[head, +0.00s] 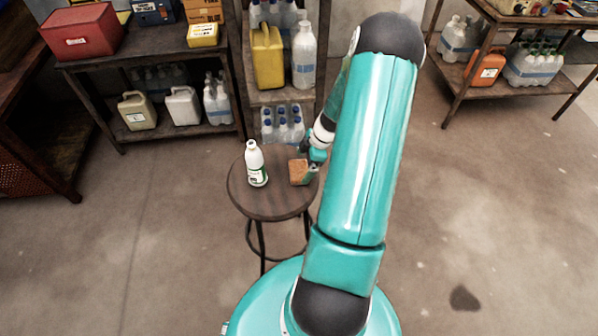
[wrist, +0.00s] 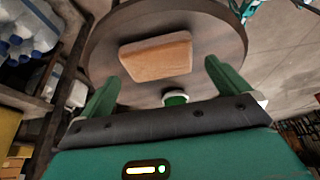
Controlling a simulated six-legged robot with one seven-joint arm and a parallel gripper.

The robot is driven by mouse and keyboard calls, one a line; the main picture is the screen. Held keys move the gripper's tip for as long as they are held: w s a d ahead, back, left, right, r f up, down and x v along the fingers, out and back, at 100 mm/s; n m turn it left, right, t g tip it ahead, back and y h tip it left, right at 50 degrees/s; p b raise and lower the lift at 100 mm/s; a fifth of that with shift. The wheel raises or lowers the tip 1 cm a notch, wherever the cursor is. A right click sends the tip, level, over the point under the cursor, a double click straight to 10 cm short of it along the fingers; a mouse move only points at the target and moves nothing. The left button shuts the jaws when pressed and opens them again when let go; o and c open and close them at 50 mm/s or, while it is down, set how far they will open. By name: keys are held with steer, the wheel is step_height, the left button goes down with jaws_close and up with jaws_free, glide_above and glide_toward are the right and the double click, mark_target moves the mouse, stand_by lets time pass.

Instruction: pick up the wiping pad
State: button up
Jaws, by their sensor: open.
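The wiping pad (head: 298,172) is a brown-orange block on the right part of a round wooden stool top (head: 268,205). In the wrist view the pad (wrist: 155,58) lies on the stool top, ahead of my gripper and roughly between the lines of its fingers. My gripper (head: 314,160) is close beside the pad in the head view, partly hidden by my arm. In the wrist view the two green fingers of my gripper (wrist: 163,59) are spread wide, with nothing held. Whether a finger touches the pad is unclear.
A white bottle with a green label (head: 256,165) stands left of the pad on the stool. A shelf with a yellow jug (head: 268,57) and bottles is behind the stool. Another shelf with a red box (head: 82,30) stands left. Floor to the right is open.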

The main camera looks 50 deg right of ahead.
mark_target(300, 170)
steer(key=x, duration=0.3)
steer(key=shift+w+f, duration=0.1)
steer(key=shift+f, duration=0.05)
steer(key=c, duration=0.8)
steer(key=shift+r, duration=0.7)
steer(key=a+r, duration=0.1)
steer(key=r, duration=0.1)
steer(key=s+a+r, duration=0.1)
steer(key=a+r, duration=0.1)
steer(key=r, duration=0.1)
steer(key=a+r, duration=0.1)
steer(key=r, duration=0.1)
steer(key=shift+s+a+r, duration=0.3)
steer(key=shift+s+r, duration=0.05)
steer(key=s+a+r, duration=0.3)
steer(key=a+r, duration=0.1)
steer(key=a, duration=0.4)
steer(key=shift+a, duration=0.3)
steer(key=shift+o, duration=0.5)
